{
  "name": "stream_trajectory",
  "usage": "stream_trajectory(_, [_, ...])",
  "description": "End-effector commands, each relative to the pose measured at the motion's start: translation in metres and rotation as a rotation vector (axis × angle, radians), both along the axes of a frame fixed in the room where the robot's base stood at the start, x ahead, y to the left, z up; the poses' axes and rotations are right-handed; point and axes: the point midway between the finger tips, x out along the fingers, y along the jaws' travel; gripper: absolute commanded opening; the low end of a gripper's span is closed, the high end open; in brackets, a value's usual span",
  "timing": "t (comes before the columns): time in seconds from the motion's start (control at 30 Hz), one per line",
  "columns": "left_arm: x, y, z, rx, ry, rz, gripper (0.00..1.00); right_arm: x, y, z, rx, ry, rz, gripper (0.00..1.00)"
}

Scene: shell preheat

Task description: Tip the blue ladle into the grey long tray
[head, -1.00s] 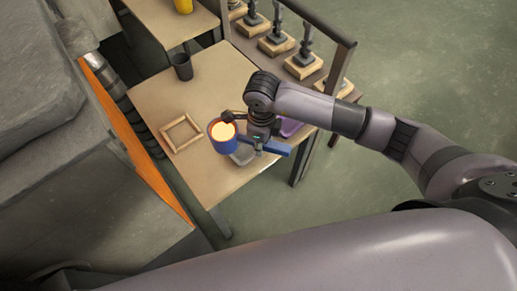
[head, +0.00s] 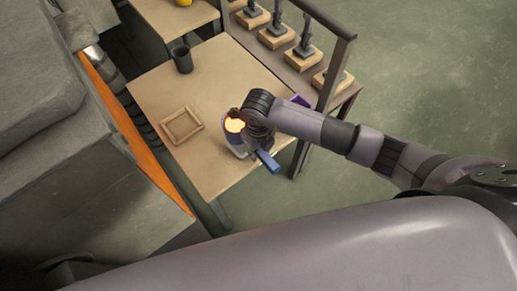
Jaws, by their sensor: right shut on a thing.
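The blue ladle (head: 268,161) is held over the near right part of the table. Its cup holds bright glowing orange content, and its blue handle sticks out toward the lower right. My right gripper (head: 257,144) is shut on the ladle at the handle, seen from above, with its fingertips mostly hidden. The grey long tray seems to lie under the ladle, mostly hidden by the cup and gripper; I cannot tell how the cup lines up with it. My left gripper is not in view.
A square wooden frame (head: 181,126) lies left of the ladle. A dark cup (head: 181,59) stands at the table's back. A purple object (head: 298,100) shows behind my right arm. A rack with wooden-based pieces (head: 277,36) stands at the back right.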

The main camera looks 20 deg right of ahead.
Motion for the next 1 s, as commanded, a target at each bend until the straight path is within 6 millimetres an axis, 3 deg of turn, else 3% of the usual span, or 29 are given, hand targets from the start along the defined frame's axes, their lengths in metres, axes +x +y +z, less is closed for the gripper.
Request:
stream_trajectory(0.47, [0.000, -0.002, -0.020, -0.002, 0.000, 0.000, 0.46, 0.001, 0.000, -0.025, 0.001, -0.003, 0.001, 0.00])
stream_trajectory(0.67, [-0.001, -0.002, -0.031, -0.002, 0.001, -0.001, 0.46, -0.001, 0.004, -0.026, 0.179, 0.071, -0.004, 0.00])
stream_trajectory(1.0, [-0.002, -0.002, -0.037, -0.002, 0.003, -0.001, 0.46, -0.003, 0.004, -0.025, 0.278, 0.104, -0.001, 0.00])
